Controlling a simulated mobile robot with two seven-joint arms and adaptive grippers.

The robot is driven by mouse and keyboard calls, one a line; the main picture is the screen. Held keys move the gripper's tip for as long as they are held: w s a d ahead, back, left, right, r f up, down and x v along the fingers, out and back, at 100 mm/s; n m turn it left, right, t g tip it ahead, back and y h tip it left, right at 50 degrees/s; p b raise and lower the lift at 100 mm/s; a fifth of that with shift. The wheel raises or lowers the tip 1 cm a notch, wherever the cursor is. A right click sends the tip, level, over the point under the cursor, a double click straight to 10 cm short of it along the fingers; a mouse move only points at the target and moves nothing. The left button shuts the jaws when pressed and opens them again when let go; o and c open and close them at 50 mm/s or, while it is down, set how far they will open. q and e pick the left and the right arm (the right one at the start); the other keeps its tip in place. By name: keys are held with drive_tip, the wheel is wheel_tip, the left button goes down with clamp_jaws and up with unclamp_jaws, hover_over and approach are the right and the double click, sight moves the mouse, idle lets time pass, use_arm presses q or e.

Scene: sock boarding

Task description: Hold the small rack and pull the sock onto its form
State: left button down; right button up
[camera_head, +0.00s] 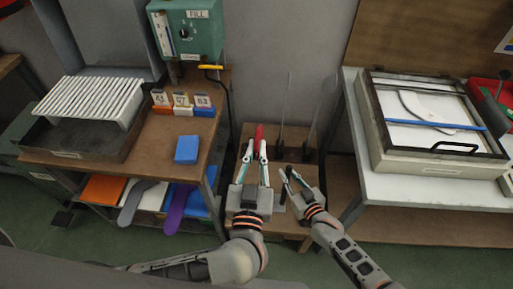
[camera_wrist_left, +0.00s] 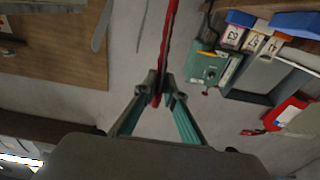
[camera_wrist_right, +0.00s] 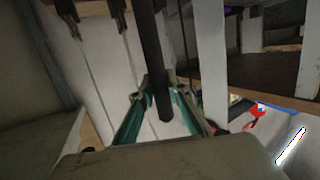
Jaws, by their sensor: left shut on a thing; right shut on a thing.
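A red sock (camera_head: 259,132) hangs long and narrow in my left gripper (camera_head: 256,152). In the left wrist view the sock (camera_wrist_left: 168,45) runs up from between the shut fingertips (camera_wrist_left: 160,90). The small rack (camera_head: 285,152) is a low wooden stand with thin upright forms (camera_head: 282,112) at its back, beyond my grippers. My right gripper (camera_head: 286,174) is lower and to the right of the left one. In the right wrist view its fingers (camera_wrist_right: 160,98) are shut on a dark bar (camera_wrist_right: 158,55), apparently part of the rack. Whether the sock touches a form cannot be told.
At left, a wooden bench (camera_head: 75,158) carries a slatted white rack (camera_head: 92,100), a blue block (camera_head: 187,149) and numbered blocks (camera_head: 182,104). A green box (camera_head: 187,30) is above. At right, a white table (camera_head: 440,195) holds a framed tray (camera_head: 430,158).

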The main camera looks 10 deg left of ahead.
use_arm(q)
drive_tip(key=shift+f, duration=0.65)
drive_tip(key=c, duration=2)
unclamp_jaws()
drive_tip(key=s, duration=0.7)
drive_tip(key=shift+s+f, duration=0.2)
drive_tip(key=shift+s, duration=0.05)
use_arm(e)
drive_tip(key=o, duration=0.9)
